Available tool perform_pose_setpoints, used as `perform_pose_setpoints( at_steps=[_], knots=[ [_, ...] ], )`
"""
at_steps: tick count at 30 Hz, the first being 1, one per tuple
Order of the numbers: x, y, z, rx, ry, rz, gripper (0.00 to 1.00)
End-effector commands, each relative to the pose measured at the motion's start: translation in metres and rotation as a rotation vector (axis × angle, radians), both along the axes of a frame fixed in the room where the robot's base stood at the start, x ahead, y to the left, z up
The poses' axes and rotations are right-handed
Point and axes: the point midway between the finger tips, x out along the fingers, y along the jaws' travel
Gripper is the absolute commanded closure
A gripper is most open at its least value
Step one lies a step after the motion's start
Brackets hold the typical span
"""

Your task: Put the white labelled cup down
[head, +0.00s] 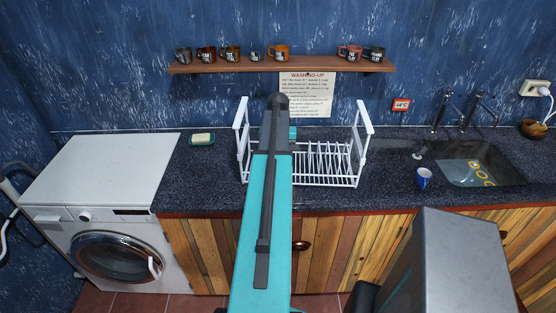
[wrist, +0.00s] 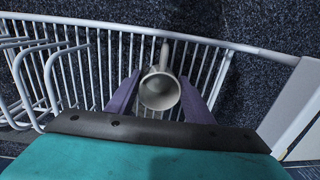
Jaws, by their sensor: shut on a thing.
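A white-grey cup (wrist: 160,92) shows in the wrist view between the two purple fingers of my gripper (wrist: 160,100). My gripper is shut on it. I look into its open mouth, and its handle points up in the picture. No label shows from this side. The cup is over the white wire dish rack (wrist: 92,72); I cannot tell whether it touches the wires. In the head view the rack (head: 358,150) stands on the counter, and my arm hides its middle, my gripper and the cup.
A blue cup (head: 424,178) stands on the dark counter (head: 390,150) beside the sink (head: 470,165), which holds yellow-rimmed things. A soap dish (head: 202,139) lies left of the rack. Several mugs stand on the wall shelf (head: 230,67). A washing machine (head: 110,180) is at left.

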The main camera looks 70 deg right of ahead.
Motion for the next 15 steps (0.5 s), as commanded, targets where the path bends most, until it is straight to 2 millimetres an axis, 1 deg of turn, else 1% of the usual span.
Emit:
perform_pose_setpoints(
  at_steps=[15],
  knots=[
    [-0.0006,-0.0004,-0.0065,-0.001,0.000,-0.001,0.78]
  ],
)
